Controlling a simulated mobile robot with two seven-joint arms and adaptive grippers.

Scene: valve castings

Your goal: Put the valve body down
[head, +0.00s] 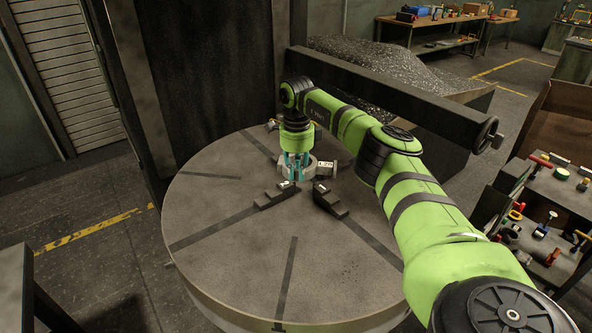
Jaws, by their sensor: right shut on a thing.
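The valve body (323,169) is a small grey casting with a round part and a side stub, near the middle of the round grey table (225,215). My right gripper (294,176) reaches down over it with teal fingers, shut on its near left side. The fingers hide part of the casting. I cannot tell whether its underside touches the table. Dark stepped blocks stand close by, one in front (273,198) and one to the right (329,199). My left gripper is not in view.
My right arm covers the table's right side. A dark upright column (205,80) and a beam with a handwheel (400,95) stand behind. A bench with tools (560,195) is at the right. The table's front left is clear, with slots.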

